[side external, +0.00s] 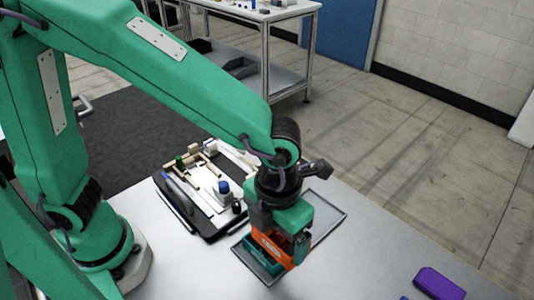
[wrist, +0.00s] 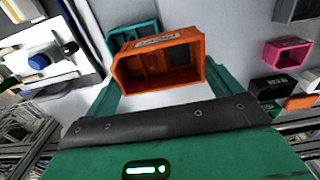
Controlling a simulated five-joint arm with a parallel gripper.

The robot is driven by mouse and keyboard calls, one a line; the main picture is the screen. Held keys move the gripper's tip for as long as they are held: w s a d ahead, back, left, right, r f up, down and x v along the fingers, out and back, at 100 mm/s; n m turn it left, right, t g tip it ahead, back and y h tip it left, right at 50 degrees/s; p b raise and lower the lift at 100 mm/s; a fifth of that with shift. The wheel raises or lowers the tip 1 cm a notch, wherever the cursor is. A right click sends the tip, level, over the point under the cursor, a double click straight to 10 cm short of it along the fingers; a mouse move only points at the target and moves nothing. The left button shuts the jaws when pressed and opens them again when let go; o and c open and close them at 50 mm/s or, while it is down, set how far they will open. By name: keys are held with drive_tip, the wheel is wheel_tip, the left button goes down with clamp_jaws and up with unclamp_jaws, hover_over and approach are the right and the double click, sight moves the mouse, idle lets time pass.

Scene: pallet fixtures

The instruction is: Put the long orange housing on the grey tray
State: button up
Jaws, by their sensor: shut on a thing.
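My gripper (side external: 285,250) is shut on the long orange housing (side external: 268,244), an open-topped box. In the wrist view the orange housing (wrist: 158,68) sits between the two green fingers. The grey tray (side external: 333,228), a flat plate with a dark rim, lies under my gripper, which hides its middle. The orange housing is over the front part of the tray; I cannot tell whether it touches it. A teal housing (side external: 260,262) is on the tray right beside the orange one, and it also shows in the wrist view (wrist: 120,40).
A black fixture board (side external: 205,195) with blocks and a blue-capped part lies left of the tray. A purple housing (side external: 438,283) is at the lower right. The wrist view shows a pink housing (wrist: 287,52) and a dark housing (wrist: 273,86) at right. The tray's far right part looks clear.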

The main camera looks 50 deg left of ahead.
drive_tip(key=w+a+f, duration=0.1)
drive_tip(key=w+f, duration=0.1)
drive_tip(key=w, duration=0.1)
drive_tip(key=w+a+f, duration=0.2)
drive_tip(key=w, duration=0.1)
drive_tip(key=w+a+f, duration=0.2)
drive_tip(key=w, duration=0.1)
drive_tip(key=shift+w+f, duration=0.2)
drive_tip(key=shift+f, duration=2)
drive_tip(key=shift+f, duration=0.15)
drive_tip(key=o, duration=0.8)
drive_tip(key=shift+c, duration=0.2)
wheel_tip(320, 180, up, 12)
drive_tip(key=shift+r, duration=0.2)
